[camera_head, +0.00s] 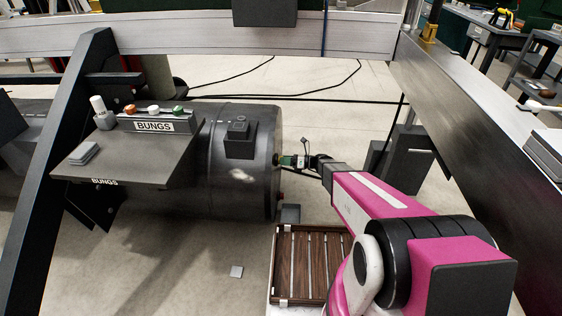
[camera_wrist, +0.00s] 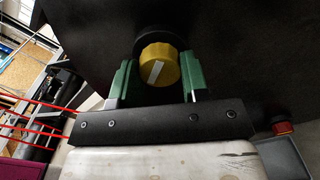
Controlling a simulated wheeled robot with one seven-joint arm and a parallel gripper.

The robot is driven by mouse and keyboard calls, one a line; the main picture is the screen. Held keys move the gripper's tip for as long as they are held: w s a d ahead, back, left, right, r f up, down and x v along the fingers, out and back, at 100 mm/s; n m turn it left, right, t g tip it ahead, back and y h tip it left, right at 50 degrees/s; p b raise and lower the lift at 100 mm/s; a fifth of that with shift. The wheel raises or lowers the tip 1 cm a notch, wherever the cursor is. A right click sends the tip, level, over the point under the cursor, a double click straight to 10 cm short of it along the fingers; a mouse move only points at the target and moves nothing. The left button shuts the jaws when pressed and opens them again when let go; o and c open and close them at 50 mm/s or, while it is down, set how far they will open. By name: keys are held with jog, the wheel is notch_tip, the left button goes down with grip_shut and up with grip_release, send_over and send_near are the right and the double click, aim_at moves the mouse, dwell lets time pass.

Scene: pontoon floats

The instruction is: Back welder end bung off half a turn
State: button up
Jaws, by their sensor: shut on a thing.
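The yellow bung (camera_wrist: 159,68) with a pale stripe sits on the dark end face of the float in the wrist view. The stripe leans a little right of vertical. My gripper (camera_wrist: 158,78) has its green fingers on either side of the bung and is shut on it. In the head view my gripper (camera_head: 292,161) reaches the right end of the dark cylindrical float (camera_head: 225,185) from the right. The bung is mostly hidden there by the fingers. A dark ring shows behind the bung in the wrist view.
A red fitting (camera_wrist: 283,128) is lower right on the end face. A slatted wooden tray (camera_head: 305,262) lies below my arm. Dark frame beams (camera_head: 62,165) stand at left and right.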

jog(key=n, duration=0.6)
jog(key=shift+n, duration=0.3)
jog(key=n, duration=1.1)
jog(key=shift+n, duration=0.4)
